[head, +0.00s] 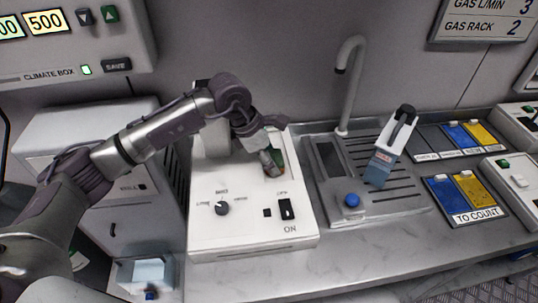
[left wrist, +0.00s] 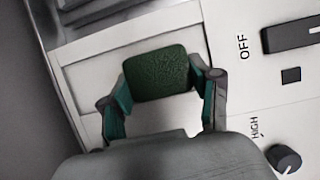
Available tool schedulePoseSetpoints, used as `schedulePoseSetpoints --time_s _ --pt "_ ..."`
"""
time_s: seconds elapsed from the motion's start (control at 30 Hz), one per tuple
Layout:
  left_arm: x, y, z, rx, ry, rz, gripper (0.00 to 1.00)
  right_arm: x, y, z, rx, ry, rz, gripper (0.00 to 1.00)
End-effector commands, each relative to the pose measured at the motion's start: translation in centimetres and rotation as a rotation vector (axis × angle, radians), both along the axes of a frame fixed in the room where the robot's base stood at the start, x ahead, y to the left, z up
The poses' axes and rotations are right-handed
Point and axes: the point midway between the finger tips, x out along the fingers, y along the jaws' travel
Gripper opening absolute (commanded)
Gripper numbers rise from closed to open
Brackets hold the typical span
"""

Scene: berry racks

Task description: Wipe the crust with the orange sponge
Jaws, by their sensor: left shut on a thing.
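My left gripper (head: 270,158) reaches down over the white appliance (head: 225,238) at its back right. It is shut on the sponge, which shows as a small orange and green edge (head: 278,157) beside the fingers. In the left wrist view the sponge (left wrist: 157,72) shows its dark green scouring face between the two fingers (left wrist: 162,86). The sponge is over the white panel; whether it touches is unclear. I cannot make out the crust; the gripper and sponge hide part of the appliance top. My right gripper is not in view.
The appliance has a dial (head: 222,207) and a rocker switch (head: 287,209). Right of it are a metal sink drainer (head: 385,203), a tall tap (head: 345,90), a blue button (head: 352,200) and a white-and-blue tool with a black handle (head: 391,150). Blue and yellow trays lie further right.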

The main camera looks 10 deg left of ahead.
Motion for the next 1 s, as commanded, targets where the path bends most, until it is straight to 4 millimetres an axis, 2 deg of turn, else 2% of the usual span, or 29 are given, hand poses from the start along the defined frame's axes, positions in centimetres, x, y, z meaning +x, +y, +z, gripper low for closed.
schedulePoseSetpoints --time_s 0.03,0.17,0.7,1.0 --pt "-0.7 -0.4 -0.8 0.001 0.023 -0.014 0.30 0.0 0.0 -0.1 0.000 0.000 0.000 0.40" --pt "-0.7 -0.5 -0.3 0.001 0.022 -0.015 0.29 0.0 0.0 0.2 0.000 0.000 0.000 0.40" --pt "-0.3 -0.3 5.4 -0.002 0.007 -0.008 0.29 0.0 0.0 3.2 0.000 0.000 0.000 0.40" --pt "-0.3 -0.3 5.8 -0.002 0.006 -0.008 0.29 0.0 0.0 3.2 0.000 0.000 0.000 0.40"
